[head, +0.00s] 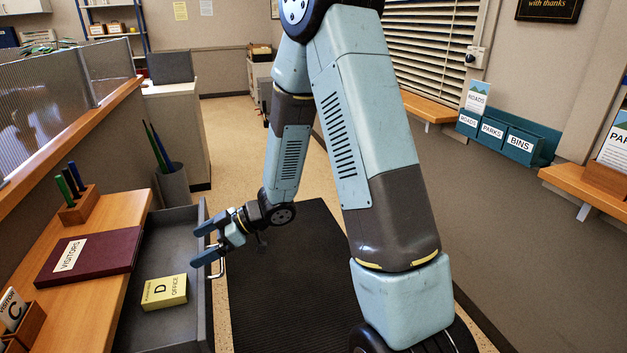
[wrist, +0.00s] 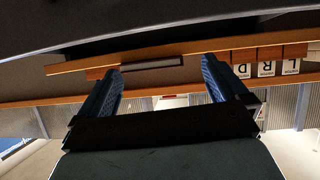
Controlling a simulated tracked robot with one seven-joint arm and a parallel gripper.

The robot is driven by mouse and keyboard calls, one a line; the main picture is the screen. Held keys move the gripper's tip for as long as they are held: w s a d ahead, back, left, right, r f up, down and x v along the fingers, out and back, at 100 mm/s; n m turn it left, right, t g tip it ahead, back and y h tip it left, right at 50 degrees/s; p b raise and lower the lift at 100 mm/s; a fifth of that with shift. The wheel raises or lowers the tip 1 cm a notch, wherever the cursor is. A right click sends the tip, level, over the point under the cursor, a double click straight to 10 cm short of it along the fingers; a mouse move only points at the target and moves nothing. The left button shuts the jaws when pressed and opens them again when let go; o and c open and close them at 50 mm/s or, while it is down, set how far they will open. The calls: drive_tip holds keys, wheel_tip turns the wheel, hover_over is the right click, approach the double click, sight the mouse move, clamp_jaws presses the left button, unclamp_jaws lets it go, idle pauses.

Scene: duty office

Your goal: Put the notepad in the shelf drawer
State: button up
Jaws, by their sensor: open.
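A yellow pad-like block (head: 165,292), marked "D" and "OFFICE", looks like the notepad and lies flat inside the grey drawer (head: 176,239). The drawer is pulled out from under the wooden shelf (head: 90,284). My gripper (head: 197,246) is open and empty at the drawer's front wall, its fingers pointing left over the wall's top edge. The drawer's metal handle (head: 216,263) is just beside the lower finger; I cannot tell whether they touch. In the wrist view, the open fingers (wrist: 160,72) have nothing between them, and the yellow block does not show.
A maroon visitors book (head: 92,256) and a pen holder (head: 76,204) are on the wooden shelf. A grey bin (head: 173,186) stands behind the drawer. A dark mat (head: 290,285) covers clear floor to the right. Lettered cards (wrist: 265,69) show in the wrist view.

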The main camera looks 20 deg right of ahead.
drive_tip(key=w+d+r+m+t+h, duration=0.3)
drive_tip(key=d+r+t+h, duration=0.1)
drive_tip(key=d+r, duration=0.25)
drive_tip(key=w+d+r+m+t+h, duration=0.35)
drive_tip(key=d+r, duration=0.25)
drive_tip(key=d, duration=0.2)
drive_tip(key=s+d+r+m+h, duration=0.3)
drive_tip(key=d+r+h, duration=0.2)
drive_tip(key=d+r, duration=0.1)
drive_tip(key=s+d+r+m+g+h, duration=0.1)
drive_tip(key=s+d+r+m, duration=0.15)
drive_tip(key=s, duration=0.35)
drive_tip(key=s+d+r+m+g+h, duration=0.1)
drive_tip(key=s+d+r+m, duration=0.2)
drive_tip(key=s, duration=0.4)
drive_tip(key=s+a+r+m+g+y, duration=0.1)
drive_tip(key=s+g, duration=0.1)
drive_tip(key=s, duration=1)
drive_tip(key=shift+r+m+y, duration=0.2)
drive_tip(key=shift+m+y, duration=0.15)
drive_tip(key=shift+m, duration=0.05)
drive_tip(key=shift+w+a, duration=0.1)
drive_tip(key=shift+c, duration=0.4)
